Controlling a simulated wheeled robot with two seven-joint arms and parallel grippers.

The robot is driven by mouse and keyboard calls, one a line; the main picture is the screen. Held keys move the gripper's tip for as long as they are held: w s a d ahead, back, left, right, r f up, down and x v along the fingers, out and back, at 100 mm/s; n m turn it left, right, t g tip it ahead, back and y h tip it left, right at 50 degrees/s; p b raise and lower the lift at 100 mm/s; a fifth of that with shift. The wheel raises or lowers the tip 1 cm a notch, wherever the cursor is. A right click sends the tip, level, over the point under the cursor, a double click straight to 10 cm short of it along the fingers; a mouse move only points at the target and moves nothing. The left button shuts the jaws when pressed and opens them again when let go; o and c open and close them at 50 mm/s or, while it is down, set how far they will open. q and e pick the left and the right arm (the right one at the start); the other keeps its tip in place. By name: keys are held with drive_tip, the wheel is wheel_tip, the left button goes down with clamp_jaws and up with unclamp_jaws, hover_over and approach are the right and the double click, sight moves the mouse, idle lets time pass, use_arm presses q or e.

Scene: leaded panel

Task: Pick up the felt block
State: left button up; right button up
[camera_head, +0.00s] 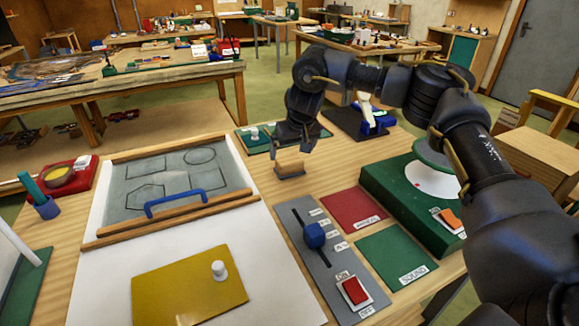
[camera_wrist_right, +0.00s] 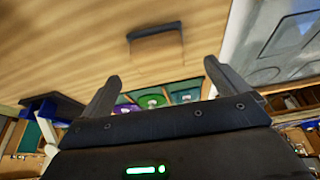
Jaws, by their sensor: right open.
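The felt block (camera_head: 289,169) is a small tan wooden block with a grey underside. It lies on the bare wooden table, between the leaded panel board and the red mat. My right gripper (camera_head: 291,148) is open and empty, pointing down just above and behind the block in the head view. In the right wrist view the block (camera_wrist_right: 155,45) lies beyond the two spread fingertips (camera_wrist_right: 160,80), roughly centred between them and apart from both. My left gripper is not in view.
The leaded panel board (camera_head: 120,222) with a blue handle (camera_head: 176,203) lies to the left. A grey slider panel (camera_head: 315,262), red mat (camera_head: 357,208) and green mat (camera_head: 395,256) are in front. A green box (camera_head: 385,195) stands at right. Bare table surrounds the block.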

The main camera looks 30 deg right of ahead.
sight(290, 160)
drive_tip(key=shift+x, duration=0.95)
drive_tip(key=shift+w, duration=0.1)
drive_tip(key=shift+w+f+p, duration=0.1)
drive_tip(key=shift+f+p, duration=0.15)
drive_tip(key=shift+p, duration=0.05)
drive_tip(key=p+x, duration=0.1)
drive_tip(key=x, duration=0.3)
drive_tip(key=shift+w+d+r, duration=0.15)
drive_tip(key=shift+w+f, duration=0.2)
drive_tip(key=shift+f, duration=0.25)
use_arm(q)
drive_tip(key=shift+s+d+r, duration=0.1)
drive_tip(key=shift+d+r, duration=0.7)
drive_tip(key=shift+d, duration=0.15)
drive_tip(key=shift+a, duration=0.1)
